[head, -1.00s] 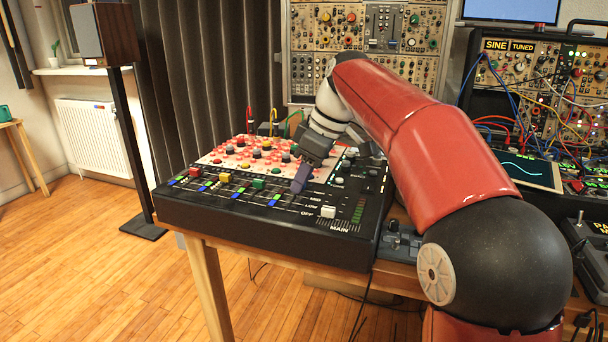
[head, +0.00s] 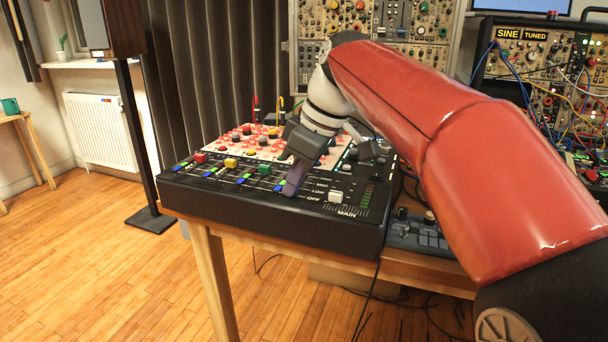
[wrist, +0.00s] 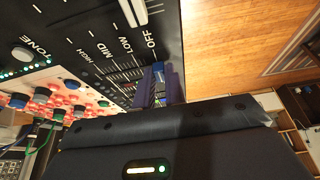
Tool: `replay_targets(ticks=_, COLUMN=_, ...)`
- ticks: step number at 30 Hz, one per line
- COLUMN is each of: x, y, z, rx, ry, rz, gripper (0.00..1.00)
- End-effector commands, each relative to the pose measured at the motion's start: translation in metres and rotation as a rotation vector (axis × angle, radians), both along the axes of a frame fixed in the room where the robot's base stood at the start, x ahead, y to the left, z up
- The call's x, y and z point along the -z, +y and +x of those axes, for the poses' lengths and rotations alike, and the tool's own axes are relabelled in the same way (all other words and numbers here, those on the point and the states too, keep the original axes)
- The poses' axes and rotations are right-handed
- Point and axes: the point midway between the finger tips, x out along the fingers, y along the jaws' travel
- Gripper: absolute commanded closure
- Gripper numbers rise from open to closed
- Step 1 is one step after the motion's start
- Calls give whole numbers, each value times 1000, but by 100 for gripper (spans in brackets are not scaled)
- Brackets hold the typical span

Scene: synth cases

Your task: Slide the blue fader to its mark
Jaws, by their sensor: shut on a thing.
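My gripper (head: 290,187) is over the front part of the black mixing console (head: 270,212), its purple fingers pointing down at the fader slots. In the wrist view the fingers (wrist: 160,87) are shut on the blue fader (wrist: 158,68), which shows as a sliver of blue between them. They stand near the OFF end of the printed scale, which reads HIGH, MID, LOW, OFF. In the head view the fingers hide the blue fader. Its mark cannot be told apart from the other coloured marks.
Red (head: 200,158), yellow (head: 231,163) and green (head: 264,169) faders stand left of my gripper. The white MAIN fader (head: 335,196) is close on the right. Knobs and a red-and-white panel (head: 245,143) lie behind. The console's front edge is near.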

Motion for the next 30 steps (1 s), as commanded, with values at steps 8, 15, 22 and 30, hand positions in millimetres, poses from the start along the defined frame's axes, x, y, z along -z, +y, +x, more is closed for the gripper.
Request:
replay_targets(ticks=8, x=0, y=2, z=-4, rx=-4, ry=7, rz=2, gripper=100)
replay_targets(ticks=15, x=0, y=2, z=-3, rx=-3, ry=5, rz=2, gripper=65)
replay_targets(ticks=22, x=-1, y=1, z=-2, rx=-2, ry=4, rz=2, gripper=65)
replay_targets(ticks=30, x=-36, y=-12, z=-6, rx=-1, ry=1, rz=2, gripper=65)
